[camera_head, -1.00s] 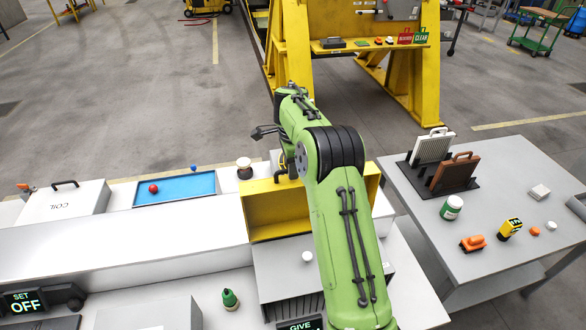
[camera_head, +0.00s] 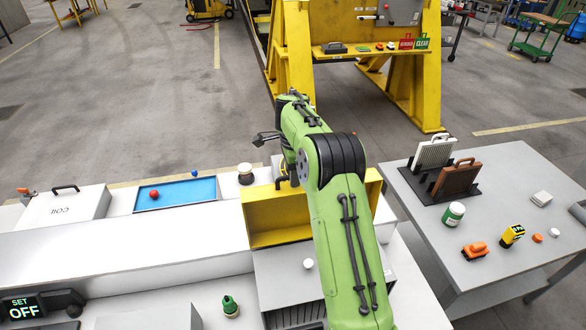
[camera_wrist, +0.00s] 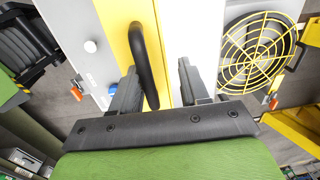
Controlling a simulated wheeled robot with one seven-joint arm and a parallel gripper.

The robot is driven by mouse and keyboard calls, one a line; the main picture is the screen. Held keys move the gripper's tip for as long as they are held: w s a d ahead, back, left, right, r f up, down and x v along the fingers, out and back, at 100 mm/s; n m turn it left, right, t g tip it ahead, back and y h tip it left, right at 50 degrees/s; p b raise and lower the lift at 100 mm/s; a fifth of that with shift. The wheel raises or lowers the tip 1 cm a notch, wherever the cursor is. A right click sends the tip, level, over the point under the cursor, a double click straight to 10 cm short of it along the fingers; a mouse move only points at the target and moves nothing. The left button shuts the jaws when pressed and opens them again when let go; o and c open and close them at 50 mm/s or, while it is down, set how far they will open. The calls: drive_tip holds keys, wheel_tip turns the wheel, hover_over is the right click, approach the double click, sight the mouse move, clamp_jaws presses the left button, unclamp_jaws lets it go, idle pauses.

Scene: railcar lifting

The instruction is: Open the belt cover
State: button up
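The yellow belt cover (camera_head: 262,213) shows in the head view as a yellow box-like shape at the middle of the bench, partly hidden by my green arm. In the wrist view a yellow panel (camera_wrist: 174,40) carries a black bar handle (camera_wrist: 142,55). My gripper (camera_wrist: 160,88) is over this panel with its two dark fingers apart. The handle's near end lies between the fingers, closer to the left one, and I see no grip on it.
A round fan with a yellow guard (camera_wrist: 258,52) is right of the panel. A blue tray (camera_head: 205,188) and a white box marked COIL (camera_head: 92,205) are left of the cover. A grey table (camera_head: 500,265) with small items stands at right.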

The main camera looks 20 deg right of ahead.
wheel_tip(320, 180, up, 12)
drive_tip(key=shift+s, duration=0.25)
idle(0.4)
